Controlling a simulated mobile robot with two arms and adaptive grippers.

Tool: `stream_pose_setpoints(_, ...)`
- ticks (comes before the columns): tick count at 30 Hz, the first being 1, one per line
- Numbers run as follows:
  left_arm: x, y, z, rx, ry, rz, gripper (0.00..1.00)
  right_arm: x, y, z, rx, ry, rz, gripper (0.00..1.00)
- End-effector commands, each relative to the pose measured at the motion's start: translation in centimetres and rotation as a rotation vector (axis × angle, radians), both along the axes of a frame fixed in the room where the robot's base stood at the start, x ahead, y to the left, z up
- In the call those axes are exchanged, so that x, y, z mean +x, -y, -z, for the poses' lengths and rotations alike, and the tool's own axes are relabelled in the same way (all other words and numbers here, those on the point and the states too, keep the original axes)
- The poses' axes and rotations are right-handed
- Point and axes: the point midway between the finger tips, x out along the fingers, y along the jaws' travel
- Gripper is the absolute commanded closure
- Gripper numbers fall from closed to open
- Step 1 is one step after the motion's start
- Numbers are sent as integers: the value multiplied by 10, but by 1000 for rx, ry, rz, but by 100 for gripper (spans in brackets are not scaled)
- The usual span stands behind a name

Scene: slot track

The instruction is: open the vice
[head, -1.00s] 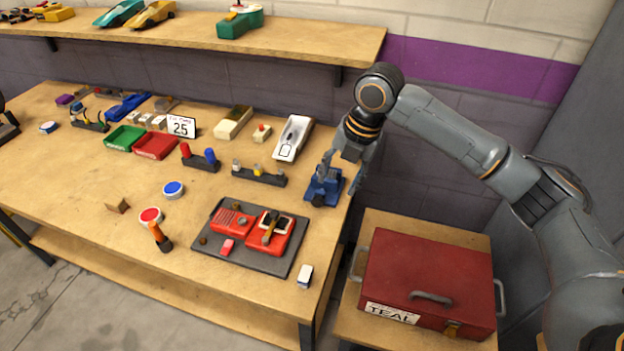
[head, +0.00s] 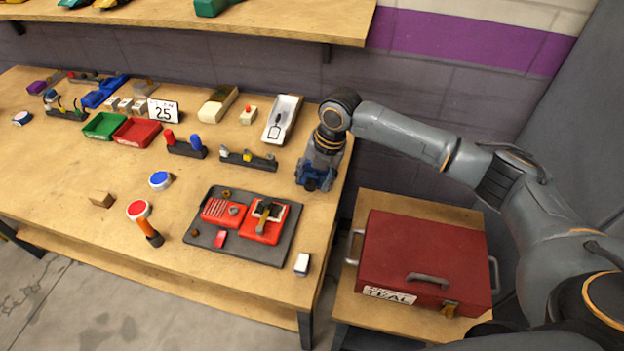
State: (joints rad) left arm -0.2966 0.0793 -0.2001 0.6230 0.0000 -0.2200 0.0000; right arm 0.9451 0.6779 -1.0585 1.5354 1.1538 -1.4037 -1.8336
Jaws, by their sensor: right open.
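My left gripper is not in view.
A red toolbox (head: 420,258) sits on a lower table at right. A shelf (head: 250,22) overhangs the back.

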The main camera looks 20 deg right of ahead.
Motion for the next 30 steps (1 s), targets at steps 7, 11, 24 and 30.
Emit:
stream_pose_setpoints(7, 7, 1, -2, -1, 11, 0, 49, 2, -3, 15, 0, 0, 0, 49)
stream_pose_setpoints(11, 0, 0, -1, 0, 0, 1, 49, 2, -3, 15, 0, 0, 0, 49)
stream_pose_setpoints(24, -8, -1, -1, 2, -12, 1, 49, 2, -3, 15, 0, 0, 0, 100)
stream_pose_setpoints(30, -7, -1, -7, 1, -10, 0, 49, 2, -4, 12, -25, -17, -1, 100)
